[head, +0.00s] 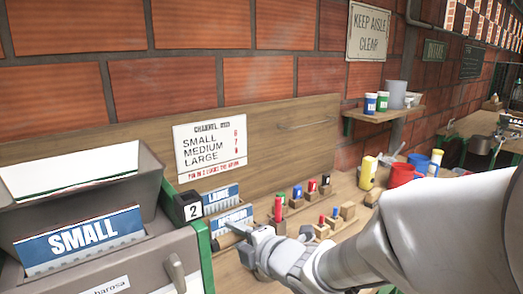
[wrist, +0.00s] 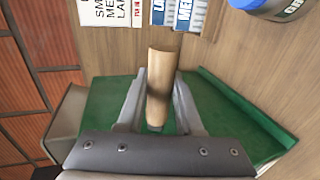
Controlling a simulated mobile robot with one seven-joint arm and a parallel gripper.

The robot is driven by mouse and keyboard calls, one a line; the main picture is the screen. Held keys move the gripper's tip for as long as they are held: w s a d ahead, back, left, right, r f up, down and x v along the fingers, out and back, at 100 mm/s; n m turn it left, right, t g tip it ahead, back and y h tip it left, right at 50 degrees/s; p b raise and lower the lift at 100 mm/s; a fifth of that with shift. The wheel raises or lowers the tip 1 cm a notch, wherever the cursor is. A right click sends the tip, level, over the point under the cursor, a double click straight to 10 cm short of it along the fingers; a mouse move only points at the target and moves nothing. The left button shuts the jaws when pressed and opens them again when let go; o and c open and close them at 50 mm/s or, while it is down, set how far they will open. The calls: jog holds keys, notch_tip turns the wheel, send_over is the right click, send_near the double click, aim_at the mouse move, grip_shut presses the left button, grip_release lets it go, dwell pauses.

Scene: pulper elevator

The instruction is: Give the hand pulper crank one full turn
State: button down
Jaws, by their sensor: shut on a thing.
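The hand pulper (head: 140,262) is a grey machine with a green edge at the left of the head view. Its open hopper (head: 90,172) is on top, with a "SMALL" card (head: 82,240) on its front. My gripper (head: 247,240) is just right of the machine. In the wrist view my gripper (wrist: 160,100) is shut on the wooden crank handle (wrist: 161,65), one finger on each side. The handle's end sticks out past the fingertips. The crank arm and its hub are hidden.
A number block (head: 190,207) showing "2" and blue-and-white cards (head: 221,198) stand close behind my gripper. Small wooden blocks with coloured tops (head: 312,189) stand to the right. Red cups (head: 402,174) and a yellow bottle (head: 368,172) are farther right.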

jog(key=shift+s+d+f, duration=0.1)
jog(key=shift+s+f, duration=0.05)
jog(key=shift+f, duration=0.4)
jog(key=shift+r, duration=0.15)
notch_tip(320, 180, down, 2)
jog(key=b, duration=0.2)
jog(key=shift+s+f+b, duration=0.1)
jog(key=shift+f+b, duration=0.1)
jog(key=shift+b, duration=0.1)
jog(key=shift+c, duration=1)
grip_release()
